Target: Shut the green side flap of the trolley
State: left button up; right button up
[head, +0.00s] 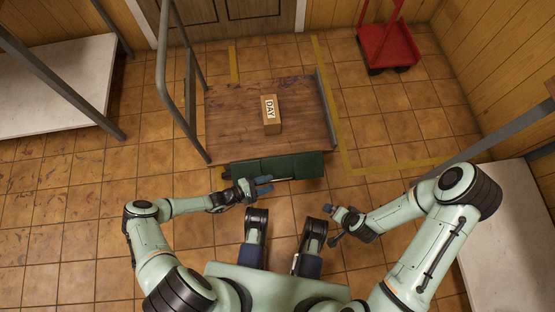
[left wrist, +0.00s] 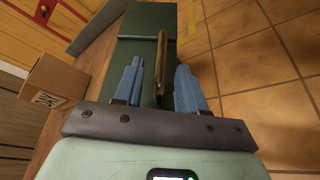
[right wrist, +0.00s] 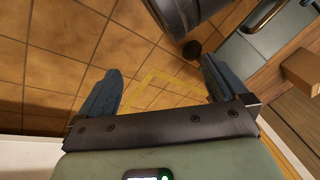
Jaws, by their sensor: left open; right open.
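The trolley has a brown wooden deck (head: 230,125). Its green side flap (head: 300,166) lies along the deck's near edge, folded outward and down, not upright. My left gripper (head: 264,185) is open at the flap's near side. In the left wrist view, the flap (left wrist: 148,22) extends ahead, and a brass-coloured bar handle (left wrist: 161,58) stands between my two blue fingers, with gaps on both sides. My right gripper (head: 336,222) is open and empty, right of the flap and over the floor. The right wrist view shows its fingers apart (right wrist: 160,88).
A cardboard box (head: 271,115) marked DAY stands on the deck. A metal push handle (head: 163,70) rises at the trolley's left, and a low grey side (head: 326,105) is at its right. A red cart (head: 388,47) stands at back right. Tiled floor is clear between.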

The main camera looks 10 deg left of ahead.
aim_at(274, 181)
pick_arm(q)
jog(key=b+x, duration=0.1)
jog(key=x, duration=0.4)
pick_arm(e)
jog(key=s+f, duration=0.1)
jog(key=s+f+g, duration=0.1)
jog(key=s, duration=0.1)
jog(key=shift+d+f, duration=0.2)
jog(key=shift+f, duration=0.1)
pick_arm(q)
grip_shut()
